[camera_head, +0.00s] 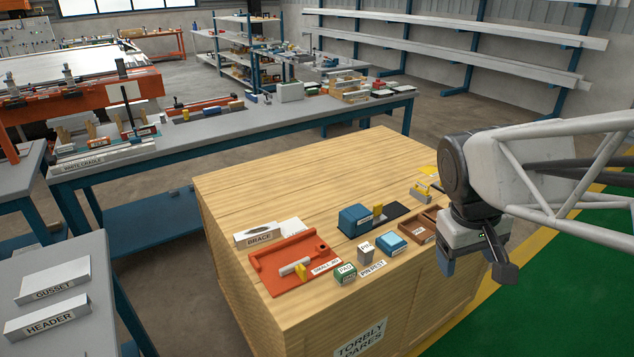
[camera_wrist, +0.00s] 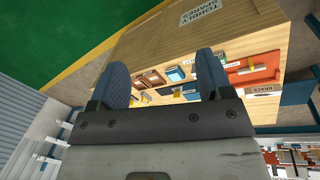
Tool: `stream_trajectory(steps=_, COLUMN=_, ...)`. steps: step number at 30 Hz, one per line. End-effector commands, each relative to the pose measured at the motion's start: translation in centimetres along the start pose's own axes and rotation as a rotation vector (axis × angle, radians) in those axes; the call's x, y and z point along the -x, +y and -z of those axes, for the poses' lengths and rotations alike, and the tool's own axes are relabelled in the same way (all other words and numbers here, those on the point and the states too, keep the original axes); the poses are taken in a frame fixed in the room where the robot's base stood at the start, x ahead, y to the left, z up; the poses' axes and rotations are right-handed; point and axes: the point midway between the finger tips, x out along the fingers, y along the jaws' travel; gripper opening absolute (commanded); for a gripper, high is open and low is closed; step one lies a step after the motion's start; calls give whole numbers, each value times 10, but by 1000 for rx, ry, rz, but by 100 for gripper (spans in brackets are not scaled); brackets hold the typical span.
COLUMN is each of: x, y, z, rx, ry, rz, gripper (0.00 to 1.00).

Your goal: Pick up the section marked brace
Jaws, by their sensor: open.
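The section marked brace (camera_head: 258,236) is a pale block with a BRACE label on its front. It lies on the wooden crate (camera_head: 290,170), near the crate's left edge and behind the red jig plate. It also shows in the wrist view at the right (camera_wrist: 263,89). My gripper (camera_head: 474,264) is open and empty. It hangs beside the crate's right side in the head view, well to the right of the brace and apart from it. The wrist view shows its two blue fingers (camera_wrist: 162,72) spread, with nothing between them close by.
The red jig plate (camera_head: 262,279) sits close in front of the brace. A blue block (camera_head: 355,219), small labelled boxes and brown trays (camera_head: 413,233) stand between it and my gripper. The crate's back half is bare. Sections marked gusset (camera_head: 55,282) and header (camera_head: 48,316) lie on the left bench.

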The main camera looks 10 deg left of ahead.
Motion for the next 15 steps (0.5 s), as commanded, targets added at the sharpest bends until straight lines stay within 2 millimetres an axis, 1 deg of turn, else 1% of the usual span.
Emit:
stream_trajectory(steps=1, x=-1, y=-2, z=13, rx=38, ry=-14, rz=-11, gripper=72)
stream_trajectory(steps=8, x=-3, y=-12, z=64, rx=207, ry=-75, rz=-69, gripper=72)
stream_trajectory(steps=15, x=-10, y=-30, z=120, rx=383, ry=-137, rz=-134, gripper=72)
